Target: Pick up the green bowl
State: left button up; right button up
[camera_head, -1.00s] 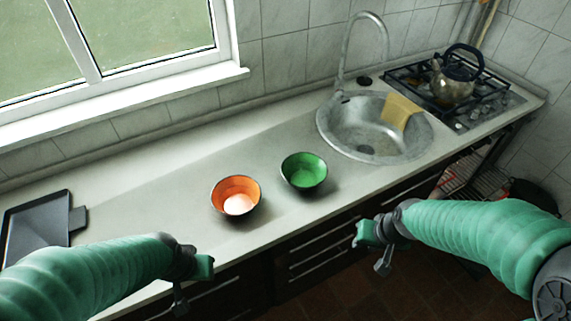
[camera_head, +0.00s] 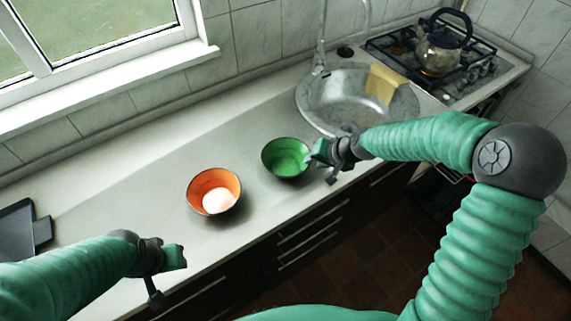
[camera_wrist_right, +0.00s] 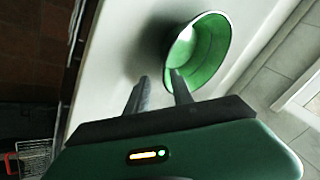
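The green bowl (camera_head: 285,158) stands upright on the counter, just left of my right gripper (camera_head: 318,160) in the head view. My right gripper is at the bowl's right side. In the right wrist view the bowl (camera_wrist_right: 212,50) lies just beyond the fingers (camera_wrist_right: 160,88). The fingers are apart with nothing held between them. One fingertip overlaps the bowl's near rim in the picture; the other is outside it. I cannot tell whether they touch. My left gripper (camera_head: 170,272) is at the counter's front edge, far from the bowl; its finger opening is unclear.
An orange bowl (camera_head: 214,178) with a pale round patch inside stands left of the green one. A sink (camera_head: 340,115) with a sponge-coloured block (camera_head: 384,82) lies behind right. A kettle (camera_head: 440,55) sits on the stove. A dark tray (camera_head: 16,232) lies far left.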

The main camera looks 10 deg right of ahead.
aim_at(304, 165)
jog(key=x, duration=0.4)
jog(key=shift+w+a+f, duration=0.15)
jog(key=shift+a+f, duration=0.1)
jog(key=shift+a, duration=0.2)
jog(key=shift+w+a+f, duration=0.1)
jog(key=shift+w+a, duration=0.05)
jog(key=c, duration=0.3)
jog(key=shift+s, duration=0.2)
jog(key=c, duration=0.3)
jog(key=shift+d, duration=0.2)
grip_shut()
jog(key=shift+a, duration=0.15)
